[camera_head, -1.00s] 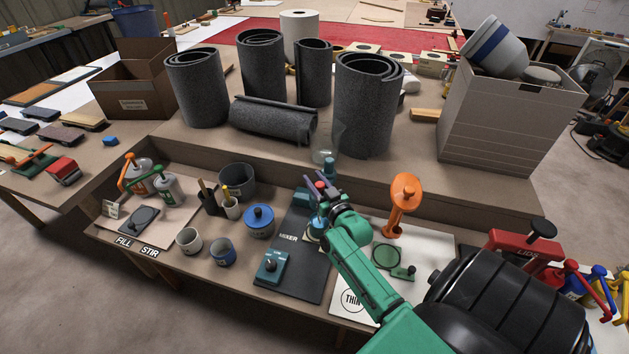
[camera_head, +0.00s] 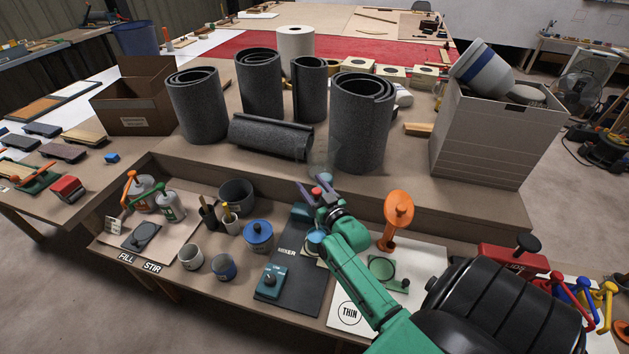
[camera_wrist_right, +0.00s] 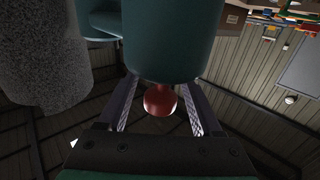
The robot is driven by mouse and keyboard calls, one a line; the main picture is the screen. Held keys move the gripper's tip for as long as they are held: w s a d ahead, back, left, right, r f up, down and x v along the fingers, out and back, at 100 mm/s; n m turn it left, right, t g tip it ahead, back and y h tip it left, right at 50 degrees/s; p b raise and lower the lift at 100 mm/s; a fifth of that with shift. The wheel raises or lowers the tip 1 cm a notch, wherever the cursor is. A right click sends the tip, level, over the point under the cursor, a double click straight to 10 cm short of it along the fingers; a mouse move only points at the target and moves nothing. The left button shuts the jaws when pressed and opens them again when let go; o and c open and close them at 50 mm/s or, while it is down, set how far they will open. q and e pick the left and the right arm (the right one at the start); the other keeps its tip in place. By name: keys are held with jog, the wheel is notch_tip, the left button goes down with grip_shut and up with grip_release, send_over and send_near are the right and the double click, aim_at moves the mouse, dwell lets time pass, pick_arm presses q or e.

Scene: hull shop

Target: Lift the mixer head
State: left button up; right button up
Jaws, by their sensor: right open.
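The mixer stands on a dark plate (camera_head: 288,282) marked MIXER on the front bench. Its teal head (camera_head: 325,179) has a red knob (camera_head: 316,192), and part of it is hidden behind my right arm. My right gripper (camera_head: 312,191) is at the head, with its purple fingers open around the knob. In the right wrist view the red knob (camera_wrist_right: 160,100) sits between the two open fingers of the right gripper (camera_wrist_right: 160,86), with a visible gap on each side. The teal head (camera_wrist_right: 168,42) fills the upper middle there. My left gripper does not show.
A blue-lidded pot (camera_head: 258,236) stands left of the mixer. An orange stand (camera_head: 397,215) is close right of my right arm. Grey rolls (camera_head: 361,120) stand on the raised shelf behind. A white box (camera_head: 487,135) is at the right back.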

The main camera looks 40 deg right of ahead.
jog(key=s+a+b, duration=0.1)
jog(key=s+a, duration=0.1)
jog(key=s, duration=1.2)
jog(key=shift+s+a+b, duration=0.15)
jog(key=shift+a+b, duration=0.15)
